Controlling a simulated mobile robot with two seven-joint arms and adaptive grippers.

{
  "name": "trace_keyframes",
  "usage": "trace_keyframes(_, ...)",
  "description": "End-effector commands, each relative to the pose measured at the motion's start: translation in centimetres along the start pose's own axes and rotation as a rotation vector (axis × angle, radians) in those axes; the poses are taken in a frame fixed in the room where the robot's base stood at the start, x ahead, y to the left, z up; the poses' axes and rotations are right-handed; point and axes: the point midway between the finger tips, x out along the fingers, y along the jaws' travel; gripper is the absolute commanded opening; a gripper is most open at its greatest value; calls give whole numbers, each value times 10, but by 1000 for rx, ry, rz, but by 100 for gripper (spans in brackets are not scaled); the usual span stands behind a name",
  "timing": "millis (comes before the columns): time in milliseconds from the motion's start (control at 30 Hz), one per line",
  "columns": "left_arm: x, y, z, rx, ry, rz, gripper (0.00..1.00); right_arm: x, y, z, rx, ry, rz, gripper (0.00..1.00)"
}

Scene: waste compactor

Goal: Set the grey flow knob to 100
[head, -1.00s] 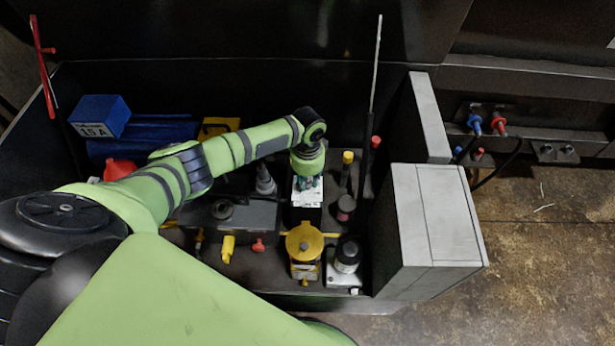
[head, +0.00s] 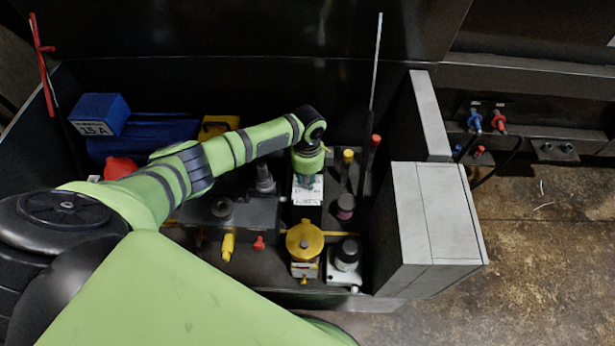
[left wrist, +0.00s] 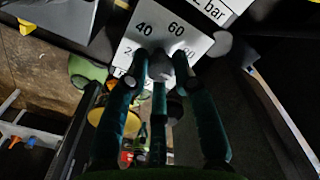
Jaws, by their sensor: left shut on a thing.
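The grey flow knob (left wrist: 160,66) shows in the left wrist view in front of a white scale plate (left wrist: 133,48). The numbers 40 and 60 read clearly; others are partly covered. My left gripper (left wrist: 163,72) has its dark green fingers closed around the knob. Which number the knob points to cannot be told. In the head view my left gripper (head: 305,182) reaches down onto the white plate (head: 309,195) from above, and its fingers hide the knob. My right gripper is not in view.
A yellow round cap (head: 304,241) and a black-topped white fitting (head: 346,255) stand in front of the plate. A yellow-topped post (head: 348,157) and a red-topped lever (head: 375,141) stand to its right. A grey cabinet (head: 436,215) stands farther right.

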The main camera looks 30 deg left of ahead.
Motion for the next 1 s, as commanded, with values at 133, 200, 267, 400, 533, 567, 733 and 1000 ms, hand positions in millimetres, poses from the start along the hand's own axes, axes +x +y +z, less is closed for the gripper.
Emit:
trace_keyframes(133, 1, 1, 0, 137, 0, 1, 0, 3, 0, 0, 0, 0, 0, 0)
trace_keyframes(200, 2, 1, 0, 198, 0, 1, 0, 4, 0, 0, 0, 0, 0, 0)
trace_keyframes(267, 2, 1, 0, 245, 0, 2, 0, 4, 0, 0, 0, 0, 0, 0)
trace_keyframes(400, 2, 1, 0, 343, 0, 2, 0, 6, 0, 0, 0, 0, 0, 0)
trace_keyframes(533, 1, 1, 0, 414, 1, 2, 0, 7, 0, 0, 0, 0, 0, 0)
trace_keyframes(567, 1, 1, 0, 426, 1, 2, 0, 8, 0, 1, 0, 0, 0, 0)
trace_keyframes(733, 1, 1, 0, 483, 1, 2, 0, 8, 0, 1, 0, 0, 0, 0)
trace_keyframes(1000, 1, 1, -1, 513, 1, 2, 0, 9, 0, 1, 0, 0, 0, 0)
